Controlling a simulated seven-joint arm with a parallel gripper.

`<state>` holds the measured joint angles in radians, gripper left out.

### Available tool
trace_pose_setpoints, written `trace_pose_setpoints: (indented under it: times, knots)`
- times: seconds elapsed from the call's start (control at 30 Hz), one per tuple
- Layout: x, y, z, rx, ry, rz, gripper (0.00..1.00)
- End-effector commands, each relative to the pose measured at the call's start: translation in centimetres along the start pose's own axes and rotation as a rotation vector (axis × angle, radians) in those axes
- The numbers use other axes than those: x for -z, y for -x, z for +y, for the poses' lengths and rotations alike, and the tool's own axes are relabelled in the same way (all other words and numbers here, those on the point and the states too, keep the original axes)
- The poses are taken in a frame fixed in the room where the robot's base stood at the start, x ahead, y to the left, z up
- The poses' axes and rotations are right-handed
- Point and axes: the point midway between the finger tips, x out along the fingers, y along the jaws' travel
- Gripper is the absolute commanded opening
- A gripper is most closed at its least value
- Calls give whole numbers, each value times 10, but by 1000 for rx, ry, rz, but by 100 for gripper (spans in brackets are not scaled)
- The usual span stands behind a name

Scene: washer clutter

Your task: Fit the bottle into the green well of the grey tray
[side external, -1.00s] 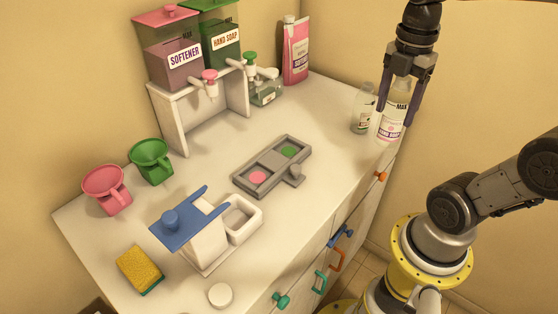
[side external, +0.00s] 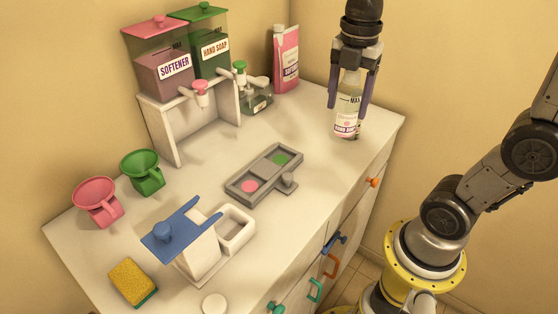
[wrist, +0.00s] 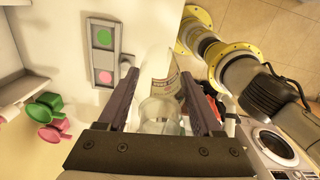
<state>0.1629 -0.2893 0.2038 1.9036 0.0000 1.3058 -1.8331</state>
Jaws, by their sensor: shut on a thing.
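The bottle (side external: 346,122) is clear, with a white and pink label, and is upright between the fingers of my gripper (side external: 349,102), which is shut on it. Its top shows between the fingers in the wrist view (wrist: 160,112). The bottle is at the back right of the counter; I cannot tell how far its base is above the surface. The grey tray (side external: 236,188) lies to its left and nearer the front. The tray's green well (side external: 280,159) is at the far end and its pink well (side external: 249,186) at the near end; both look empty.
A pink softener pack (side external: 286,60), a small glass bottle (side external: 257,102) and the dispenser stand (side external: 160,125) are at the back. A blue-topped stand (side external: 178,232) is in front. Counter between bottle and tray is clear.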

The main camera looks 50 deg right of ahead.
Motion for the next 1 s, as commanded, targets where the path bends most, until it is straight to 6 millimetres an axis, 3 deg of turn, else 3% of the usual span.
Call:
trace_pose_setpoints:
  times: [0.1,0.27,0.67,0.8,1.0]
  knots:
    - [15,-1,12,8,68,3,13]
    - [22,-8,22,19,99,6,13]
    - [8,-48,105,21,98,6,13]
    - [5,-74,124,21,98,6,13]
    - [2,-94,140,18,97,6,13]
